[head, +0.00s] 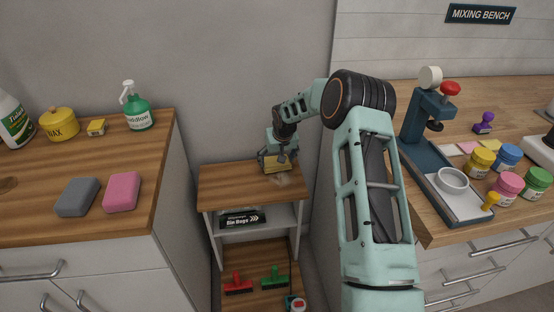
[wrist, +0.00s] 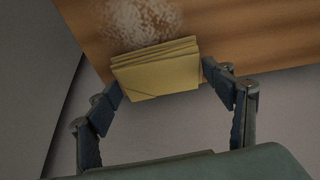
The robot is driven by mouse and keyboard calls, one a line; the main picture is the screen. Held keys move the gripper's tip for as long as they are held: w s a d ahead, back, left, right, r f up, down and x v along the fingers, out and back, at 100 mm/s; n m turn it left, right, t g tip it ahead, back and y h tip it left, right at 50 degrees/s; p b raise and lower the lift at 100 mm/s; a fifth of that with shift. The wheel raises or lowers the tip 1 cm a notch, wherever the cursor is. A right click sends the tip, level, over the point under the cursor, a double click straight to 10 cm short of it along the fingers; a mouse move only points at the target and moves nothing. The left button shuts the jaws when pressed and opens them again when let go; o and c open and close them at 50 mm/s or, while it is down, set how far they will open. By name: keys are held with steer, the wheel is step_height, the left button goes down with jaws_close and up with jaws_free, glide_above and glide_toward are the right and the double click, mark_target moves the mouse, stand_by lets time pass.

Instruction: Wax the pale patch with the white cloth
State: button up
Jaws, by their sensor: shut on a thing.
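My gripper (head: 277,160) is shut on a folded yellow cloth (wrist: 157,70); the cloth also shows in the head view (head: 276,167). No white cloth shows in either view. The pale patch (wrist: 140,20) is a speckled whitish area on the small wooden shelf top (head: 225,180). The cloth is at the patch's near edge in the wrist view and covers part of it. I cannot tell whether the cloth touches the wood.
The left counter (head: 35,225) holds a green spray bottle (head: 138,112), a grey block (head: 78,197) and a pink block (head: 122,192). The right bench holds a press (head: 425,125) and several coloured jars. Bin bags (head: 240,218) lie on the shelf below.

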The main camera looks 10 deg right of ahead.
mark_target(278, 171)
steer(key=shift+f+b, duration=0.45)
steer(key=shift+f, duration=0.25)
steer(key=shift+s+r, duration=0.1)
steer(key=shift+s, duration=1.75)
steer(key=shift+s+f+b, duration=0.2)
steer(key=shift+s+b, duration=0.5)
steer(key=shift+s, duration=3.15)
steer(key=shift+w+r, duration=0.1)
steer(key=shift+w, duration=5.6)
steer(key=shift+s+d, duration=0.1)
steer(key=shift+d, duration=0.9)
steer(key=shift+s+b, duration=0.6)
steer(key=shift+s, duration=5)
steer(key=shift+w, duration=3.95)
